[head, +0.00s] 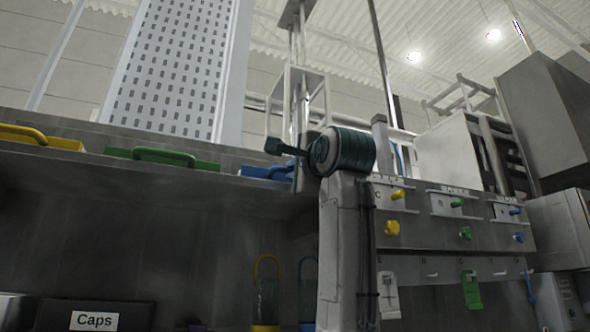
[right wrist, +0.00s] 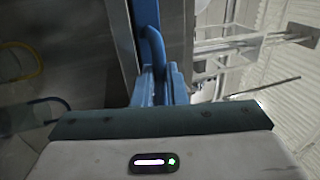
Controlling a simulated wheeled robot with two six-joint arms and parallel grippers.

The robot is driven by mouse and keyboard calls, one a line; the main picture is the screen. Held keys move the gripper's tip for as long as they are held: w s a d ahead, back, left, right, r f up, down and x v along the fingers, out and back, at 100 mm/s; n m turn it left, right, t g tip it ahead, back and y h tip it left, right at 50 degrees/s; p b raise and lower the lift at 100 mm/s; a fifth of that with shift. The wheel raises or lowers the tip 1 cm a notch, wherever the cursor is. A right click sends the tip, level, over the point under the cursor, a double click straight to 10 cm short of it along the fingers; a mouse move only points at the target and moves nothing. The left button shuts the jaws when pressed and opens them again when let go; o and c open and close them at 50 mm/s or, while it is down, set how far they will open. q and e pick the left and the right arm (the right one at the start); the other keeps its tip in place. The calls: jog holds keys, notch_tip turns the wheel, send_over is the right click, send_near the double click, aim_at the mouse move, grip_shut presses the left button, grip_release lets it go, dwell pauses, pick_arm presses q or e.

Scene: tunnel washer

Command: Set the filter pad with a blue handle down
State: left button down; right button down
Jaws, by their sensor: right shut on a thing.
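The filter pad with a blue handle (head: 264,172) is at the top edge of a grey ledge in the head view, at the right end of a row of pads. My right gripper (head: 290,148) is beside and just above it, partly in front of it. In the right wrist view the gripper (right wrist: 157,92) is shut on the blue handle (right wrist: 153,45). The pad's underside is hidden, so I cannot tell whether it touches the ledge. My left gripper is not in view.
A green-handled pad (head: 160,157) and a yellow-handled pad (head: 40,138) lie to the left on the ledge (head: 220,180). A panel with coloured knobs (head: 450,230) stands at the right. A dark box labelled Caps (head: 95,315) is below.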

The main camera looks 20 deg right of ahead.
jog(key=shift+f+b, duration=0.55)
jog(key=shift+f, duration=0.25)
jog(key=c, duration=1.4)
grip_release()
jog(key=shift+w, duration=0.1)
jog(key=b+v, duration=0.5)
jog(key=v, duration=0.6)
jog(key=shift+b, duration=0.4)
